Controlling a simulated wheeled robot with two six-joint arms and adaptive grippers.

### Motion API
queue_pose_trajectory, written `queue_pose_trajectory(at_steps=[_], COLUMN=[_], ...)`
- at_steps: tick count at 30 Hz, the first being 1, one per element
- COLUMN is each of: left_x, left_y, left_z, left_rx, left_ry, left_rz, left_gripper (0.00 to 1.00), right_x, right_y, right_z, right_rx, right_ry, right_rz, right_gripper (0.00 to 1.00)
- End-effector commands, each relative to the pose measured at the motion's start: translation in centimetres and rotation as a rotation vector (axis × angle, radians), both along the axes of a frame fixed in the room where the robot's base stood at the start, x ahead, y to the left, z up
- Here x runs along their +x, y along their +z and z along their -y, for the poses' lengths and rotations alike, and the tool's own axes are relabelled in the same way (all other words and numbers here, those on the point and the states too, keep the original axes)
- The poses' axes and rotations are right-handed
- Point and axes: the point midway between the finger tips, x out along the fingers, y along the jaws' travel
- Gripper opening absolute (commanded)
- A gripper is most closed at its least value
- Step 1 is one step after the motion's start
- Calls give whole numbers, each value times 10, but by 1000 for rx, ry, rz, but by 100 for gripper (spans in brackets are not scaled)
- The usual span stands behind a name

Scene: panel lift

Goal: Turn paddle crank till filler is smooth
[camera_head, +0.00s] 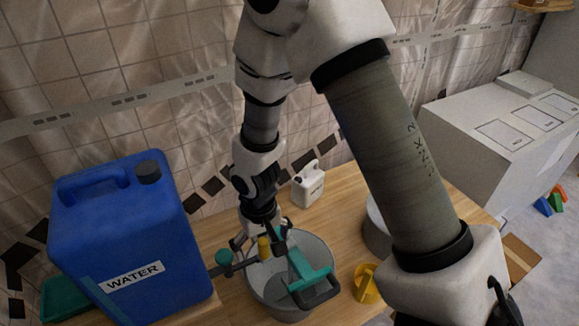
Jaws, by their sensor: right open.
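A grey bucket (322,246) stands on the wooden worktop. Contact is unclear. The filler's surface is mostly hidden. My left gripper is out of view.
A big blue water canister (130,235) stands close left of the bucket. A small white jug (308,184) is behind it. A yellow object (367,284) and a partly hidden pale container (377,232) are to the right. A tiled wall closes the back.

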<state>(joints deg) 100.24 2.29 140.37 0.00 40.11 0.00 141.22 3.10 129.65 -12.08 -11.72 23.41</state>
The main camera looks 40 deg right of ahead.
Motion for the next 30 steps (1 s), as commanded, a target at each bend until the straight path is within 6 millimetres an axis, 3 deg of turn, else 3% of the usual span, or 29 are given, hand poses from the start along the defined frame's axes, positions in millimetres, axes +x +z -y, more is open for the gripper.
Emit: queue_pose_trajectory(at_steps=[3,18,30], left_x=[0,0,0], left_y=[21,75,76], left_z=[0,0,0], left_rx=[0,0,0], left_ry=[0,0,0], left_rz=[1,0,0], left_gripper=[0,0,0], right_x=[0,0,0], right_y=[22,81,83], right_z=[0,0,0], right_rx=[0,0,0], right_ry=[0,0,0], right_rz=[0,0,0], right_gripper=[100,100,100])
